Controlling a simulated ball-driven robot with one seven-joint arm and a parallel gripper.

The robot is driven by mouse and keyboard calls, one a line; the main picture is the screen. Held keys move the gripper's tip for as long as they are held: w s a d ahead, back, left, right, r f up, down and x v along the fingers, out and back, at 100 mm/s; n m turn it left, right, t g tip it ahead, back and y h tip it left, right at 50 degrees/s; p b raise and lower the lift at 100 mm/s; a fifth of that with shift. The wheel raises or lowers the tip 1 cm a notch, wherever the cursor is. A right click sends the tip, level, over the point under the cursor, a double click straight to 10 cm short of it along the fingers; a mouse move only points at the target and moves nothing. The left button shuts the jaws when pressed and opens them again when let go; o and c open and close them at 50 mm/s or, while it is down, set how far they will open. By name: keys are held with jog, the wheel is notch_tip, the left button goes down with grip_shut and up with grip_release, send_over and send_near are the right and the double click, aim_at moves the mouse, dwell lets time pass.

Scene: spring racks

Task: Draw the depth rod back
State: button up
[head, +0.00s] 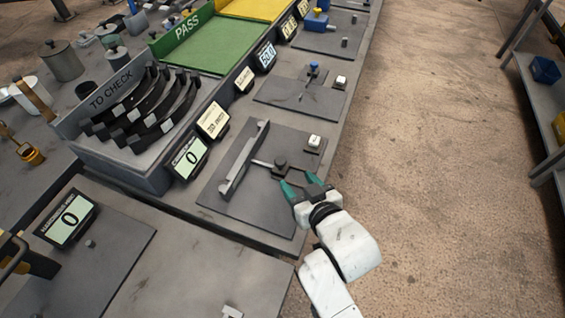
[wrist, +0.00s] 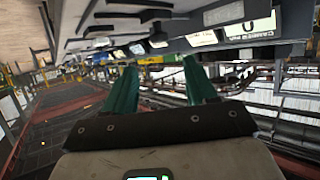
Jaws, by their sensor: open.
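The depth rod (head: 262,163) is a thin light rod with a dark block or knob (head: 280,164) at its right end. It points toward a long upright grey bar (head: 243,160) on a dark plate. My gripper (head: 300,184) has teal fingers, is open, and is at the right of the knob with the fingertips close to it. I cannot tell whether they touch it. In the wrist view the open fingers (wrist: 160,80) have a dark knob-like part (wrist: 158,37) beyond the gap between them. Nothing shows held.
A display reading 0 (head: 188,158) stands left of the plate. A white button (head: 314,141) is behind the knob. A rack with black curved springs (head: 140,115) and a green PASS tray (head: 210,45) stand further back.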

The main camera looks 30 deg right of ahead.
aim_at(281, 162)
jog(key=x, duration=1)
jog(key=shift+w+d+f+p, duration=0.1)
jog(key=shift+w+p, duration=0.1)
jog(key=shift+p, duration=0.2)
grip_shut()
